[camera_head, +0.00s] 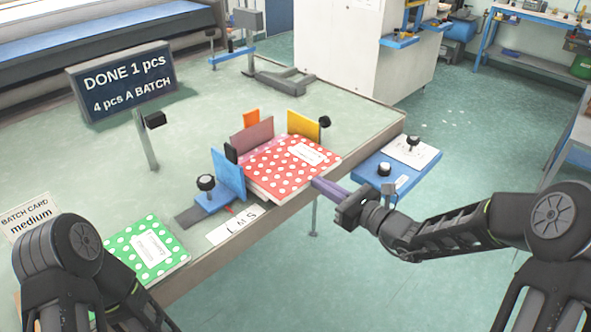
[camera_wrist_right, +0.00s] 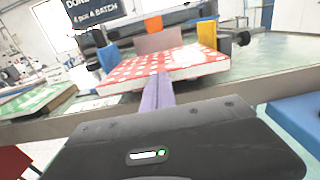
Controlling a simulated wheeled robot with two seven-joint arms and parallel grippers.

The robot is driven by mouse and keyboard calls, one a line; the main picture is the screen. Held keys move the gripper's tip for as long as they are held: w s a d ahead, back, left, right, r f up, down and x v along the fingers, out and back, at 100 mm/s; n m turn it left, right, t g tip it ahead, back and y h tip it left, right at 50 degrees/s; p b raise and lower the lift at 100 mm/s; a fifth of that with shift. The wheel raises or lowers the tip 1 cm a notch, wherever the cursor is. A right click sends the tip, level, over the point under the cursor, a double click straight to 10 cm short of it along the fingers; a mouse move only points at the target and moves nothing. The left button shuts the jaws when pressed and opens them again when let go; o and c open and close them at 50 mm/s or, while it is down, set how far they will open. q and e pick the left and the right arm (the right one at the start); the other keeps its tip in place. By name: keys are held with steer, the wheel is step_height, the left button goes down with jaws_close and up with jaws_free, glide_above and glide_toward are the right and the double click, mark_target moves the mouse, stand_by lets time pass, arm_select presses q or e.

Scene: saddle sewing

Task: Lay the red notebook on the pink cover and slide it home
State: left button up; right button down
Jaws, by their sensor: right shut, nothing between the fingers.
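The red notebook (camera_head: 283,172) with white dots and a white label lies flat at the table's front edge, between a blue guide and a yellow guide. A thin pink-purple strip (camera_head: 262,147), apparently the pink cover, shows behind its far edge; the rest is hidden beneath. My right gripper (camera_head: 318,184) is shut and empty, its purple fingers at the notebook's near edge. In the right wrist view the fingers (camera_wrist_right: 157,84) point at the notebook's front side (camera_wrist_right: 165,66); contact is hard to tell. My left gripper is out of view; only its arm shows at lower left.
The blue guide (camera_head: 228,175), mauve stop (camera_head: 252,136), yellow guide (camera_head: 303,125) and orange plate (camera_head: 251,117) surround the notebook. A green dotted notebook (camera_head: 147,248) lies at left. A sign (camera_head: 124,80) reads DONE 1 pcs.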

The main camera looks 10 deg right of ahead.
mark_target(308, 173)
steer(key=shift+b+x, duration=0.85)
steer(key=shift+x, duration=1.65)
steer(key=v, duration=0.6)
